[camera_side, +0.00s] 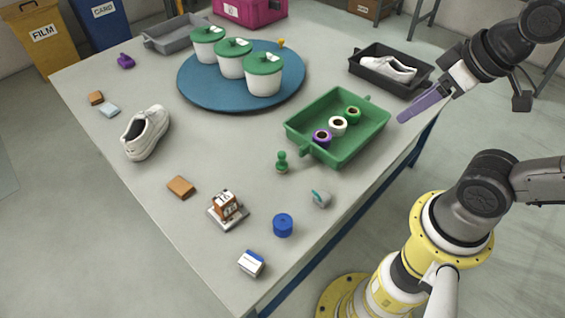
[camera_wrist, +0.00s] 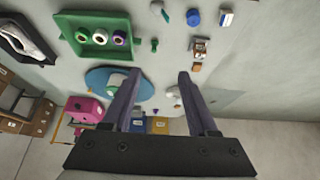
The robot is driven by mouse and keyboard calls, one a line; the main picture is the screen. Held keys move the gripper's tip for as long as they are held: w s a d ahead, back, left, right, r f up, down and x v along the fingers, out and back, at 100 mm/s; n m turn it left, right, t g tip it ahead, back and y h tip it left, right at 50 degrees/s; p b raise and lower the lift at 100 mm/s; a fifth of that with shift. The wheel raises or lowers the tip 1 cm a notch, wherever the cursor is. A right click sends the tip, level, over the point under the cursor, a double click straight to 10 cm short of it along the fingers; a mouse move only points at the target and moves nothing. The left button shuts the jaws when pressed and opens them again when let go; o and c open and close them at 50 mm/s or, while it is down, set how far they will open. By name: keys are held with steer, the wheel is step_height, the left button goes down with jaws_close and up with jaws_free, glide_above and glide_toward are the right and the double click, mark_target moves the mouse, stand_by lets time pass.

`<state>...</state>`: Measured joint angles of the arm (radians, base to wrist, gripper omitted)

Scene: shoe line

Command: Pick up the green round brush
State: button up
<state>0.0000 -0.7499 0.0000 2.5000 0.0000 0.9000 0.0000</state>
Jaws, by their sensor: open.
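The green round brush (camera_side: 281,162) appears to be the small green upright piece with a knobbed top and round base. It stands on the grey table, just left of the green tray's near corner. It also shows small in the wrist view (camera_wrist: 154,45), beyond my fingertips. My gripper (camera_side: 423,104) is open and empty, raised at the right edge of the table, well to the right of the brush. Its two purple fingers stand apart in the wrist view (camera_wrist: 158,76).
The green tray (camera_side: 365,146) holds three rolls and lies between my gripper and the brush. A grey-green piece (camera_side: 321,199), a blue cylinder (camera_side: 283,225) and a brown block on a stand (camera_side: 227,207) stand nearer. A black tray (camera_side: 360,69) with a shoe is behind.

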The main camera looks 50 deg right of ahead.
stand_by(0.3)
steer(key=shift+o, duration=1)
